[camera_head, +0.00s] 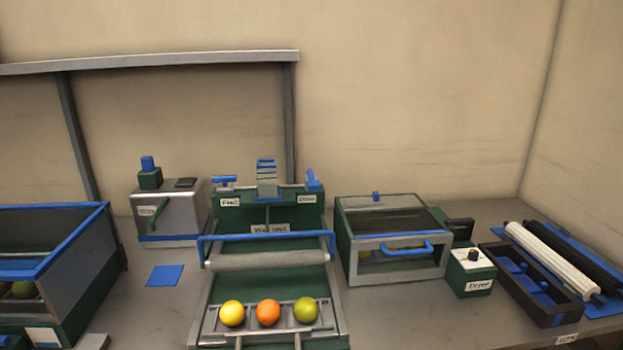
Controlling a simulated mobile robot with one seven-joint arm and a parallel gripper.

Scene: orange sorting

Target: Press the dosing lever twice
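The wash unit (268,213) stands in the middle of the bench. A small blue lever (313,180) stands at its back right corner, beside a white label (307,199) that seems to read "Dose". The lever looks upright and slightly tilted. A second blue handle (223,181), T-shaped, sits at the back left corner beside a label (229,202) that seems to read "Feed". My gripper is not in view, and nothing visible touches the lever.
A glass-topped box (391,201) stands right, a metal box (170,215) left, a blue-rimmed crate (80,255) far left.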

